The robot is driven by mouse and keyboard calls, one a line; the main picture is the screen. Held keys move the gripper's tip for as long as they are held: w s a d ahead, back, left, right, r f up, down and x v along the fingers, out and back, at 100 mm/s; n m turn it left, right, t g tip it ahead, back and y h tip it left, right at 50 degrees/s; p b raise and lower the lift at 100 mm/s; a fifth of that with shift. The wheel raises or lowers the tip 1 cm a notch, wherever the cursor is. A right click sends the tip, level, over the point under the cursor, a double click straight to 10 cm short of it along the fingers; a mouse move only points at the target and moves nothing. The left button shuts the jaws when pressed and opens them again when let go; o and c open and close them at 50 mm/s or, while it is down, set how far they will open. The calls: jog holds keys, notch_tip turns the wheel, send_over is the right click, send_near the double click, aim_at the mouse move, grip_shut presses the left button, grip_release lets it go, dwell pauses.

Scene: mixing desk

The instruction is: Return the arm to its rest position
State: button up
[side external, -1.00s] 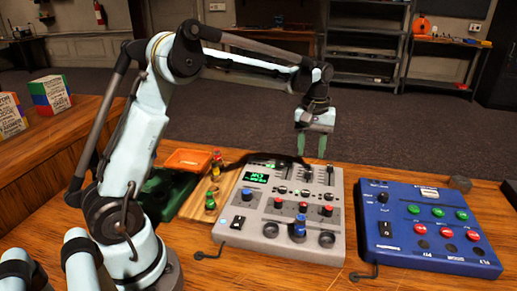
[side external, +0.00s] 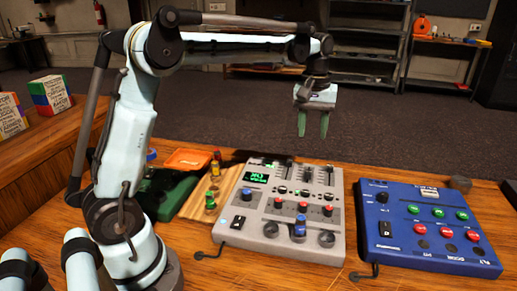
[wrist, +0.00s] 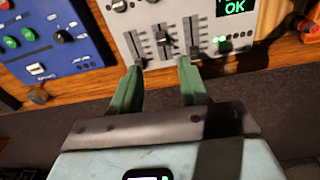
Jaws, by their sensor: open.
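My gripper (side external: 314,124) hangs above and behind the back edge of the grey mixing panel (side external: 240,228) in the side view. Its two green fingers point down, apart and with nothing between them. In the wrist view the open fingers (wrist: 160,88) show in front of the panel's sliders (wrist: 163,42). The grey panel has a green lit display (side external: 258,178), which reads "OK" in the wrist view, and several knobs and sliders. My arm is raised and bent over the desk, clear of the panel.
A blue panel (side external: 410,250) with green and red buttons sits to the right. At left are an orange tray (side external: 188,159), a dark green case (side external: 160,200) and small bottles (side external: 211,201) on a wooden board. Colourful boxes (side external: 50,94) stand far left. Air above the desk is free.

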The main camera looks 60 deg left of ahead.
jog(key=s+d+f+m+t, duration=0.1)
jog(key=s+d+m+t, duration=0.2)
jog(key=s, duration=0.5)
jog(key=s+d+f+m+t, duration=0.2)
jog(key=s+d+m+t, duration=0.1)
jog(key=s, duration=0.6)
jog(key=shift+s+d+f+m+t, duration=0.35)
jog(key=shift+d+m, duration=0.2)
jog(key=shift+m, duration=0.65)
jog(key=shift+w+r, duration=0.1)
jog(key=shift+w, duration=0.05)
